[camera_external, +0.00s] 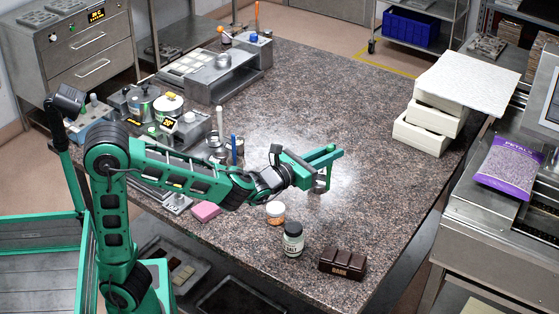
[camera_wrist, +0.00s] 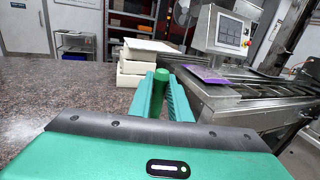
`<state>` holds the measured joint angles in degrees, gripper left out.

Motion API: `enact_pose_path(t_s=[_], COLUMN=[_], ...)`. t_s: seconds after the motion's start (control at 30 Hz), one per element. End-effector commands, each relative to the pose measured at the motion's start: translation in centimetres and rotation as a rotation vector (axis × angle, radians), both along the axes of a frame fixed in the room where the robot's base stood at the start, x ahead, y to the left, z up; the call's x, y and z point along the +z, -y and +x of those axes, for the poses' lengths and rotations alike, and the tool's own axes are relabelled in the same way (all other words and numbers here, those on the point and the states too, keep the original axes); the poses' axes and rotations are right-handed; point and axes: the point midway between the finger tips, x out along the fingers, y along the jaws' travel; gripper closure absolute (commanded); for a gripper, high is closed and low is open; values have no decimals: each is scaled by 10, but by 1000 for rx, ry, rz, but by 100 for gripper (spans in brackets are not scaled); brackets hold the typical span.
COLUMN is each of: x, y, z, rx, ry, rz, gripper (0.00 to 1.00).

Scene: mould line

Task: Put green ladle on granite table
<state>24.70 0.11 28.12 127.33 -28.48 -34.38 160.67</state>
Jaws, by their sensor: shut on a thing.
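The green ladle shows in the wrist view as a green upright handle end (camera_wrist: 161,76) between my gripper's two green fingers (camera_wrist: 167,92). My gripper (camera_external: 325,162) is shut on that handle. In the external view a small grey metal part (camera_external: 321,182), which looks like the ladle's lower end, hangs below the fingers. The rest of the ladle is hidden by the gripper. The granite table (camera_external: 375,120) is speckled brown and lies under my gripper; the ladle appears over its middle right part. I cannot tell whether the ladle touches the table.
White stacked boxes (camera_external: 428,120) stand at the right. Metal equipment (camera_external: 215,75) fills the left back. The table's middle is clear.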

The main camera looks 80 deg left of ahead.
Motion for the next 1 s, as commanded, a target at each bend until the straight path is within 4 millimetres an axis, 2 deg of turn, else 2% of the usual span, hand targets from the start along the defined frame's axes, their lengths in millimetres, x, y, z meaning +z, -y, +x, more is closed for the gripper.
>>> enact_pose_path(t_s=[0.03,0.1,0.2,0.43,0.5,0.7,0.87,1.0], x=[1,1,1,2,-12,-38,-49,-62], y=[-22,-45,-71,-113,-109,-109,-107,-93], z=[-6,-13,-22,-39,-37,-37,-36,-24], rx=[33,68,106,171,166,166,165,161], ry=[2,2,2,2,-3,-2,0,-3], rz=[0,1,3,5,5,6,5,6], gripper=[100,100,100,100,100,100,100,100])
